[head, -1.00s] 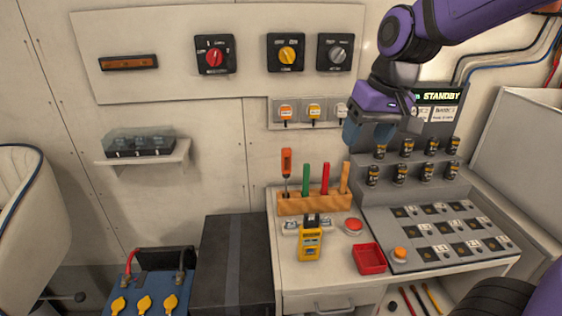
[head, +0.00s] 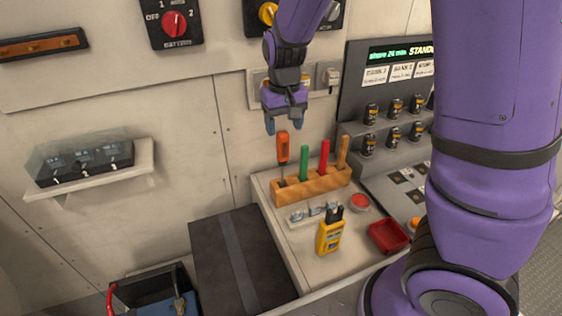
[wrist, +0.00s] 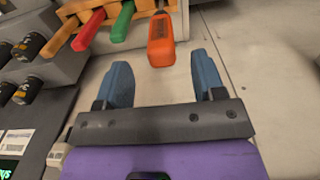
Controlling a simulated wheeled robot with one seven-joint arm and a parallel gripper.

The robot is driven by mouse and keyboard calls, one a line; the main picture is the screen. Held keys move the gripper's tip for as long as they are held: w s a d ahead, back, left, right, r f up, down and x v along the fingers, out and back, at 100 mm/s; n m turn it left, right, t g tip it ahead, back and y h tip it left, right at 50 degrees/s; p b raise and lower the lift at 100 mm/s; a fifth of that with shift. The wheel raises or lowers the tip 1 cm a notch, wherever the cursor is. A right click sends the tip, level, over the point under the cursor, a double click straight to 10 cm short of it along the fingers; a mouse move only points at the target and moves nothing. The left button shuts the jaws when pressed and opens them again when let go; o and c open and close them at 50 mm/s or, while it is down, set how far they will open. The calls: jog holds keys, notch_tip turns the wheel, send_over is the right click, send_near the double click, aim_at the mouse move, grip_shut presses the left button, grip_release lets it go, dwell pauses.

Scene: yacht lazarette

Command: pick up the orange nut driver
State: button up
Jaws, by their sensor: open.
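The orange nut driver (head: 283,148) stands upright at the left end of a wooden rack (head: 312,186), its thick orange handle up and its thin shaft going down into the rack. My gripper (head: 284,127) is open and empty, just above the orange handle in the head view. In the wrist view the orange handle (wrist: 161,45) lies ahead of the two blue fingertips (wrist: 161,70), roughly between their lines and apart from both. A green handle (head: 304,160), a red handle (head: 324,158) and a wooden handle (head: 342,152) stand in the same rack to its right.
A yellow meter (head: 329,236), a red button (head: 360,202) and a red tray (head: 388,236) are on the bench in front of the rack. A panel with several dark cylinders (head: 393,134) stands at right. The wall is close behind the rack.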

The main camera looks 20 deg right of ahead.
aim_at(283, 144)
jog(key=shift+w+f, duration=0.15)
jog(key=shift+f, duration=1.55)
jog(key=shift+w+f, duration=0.1)
jog(key=shift+f, duration=1.55)
jog(key=c, duration=1.1)
jog(key=shift+r, duration=5.05)
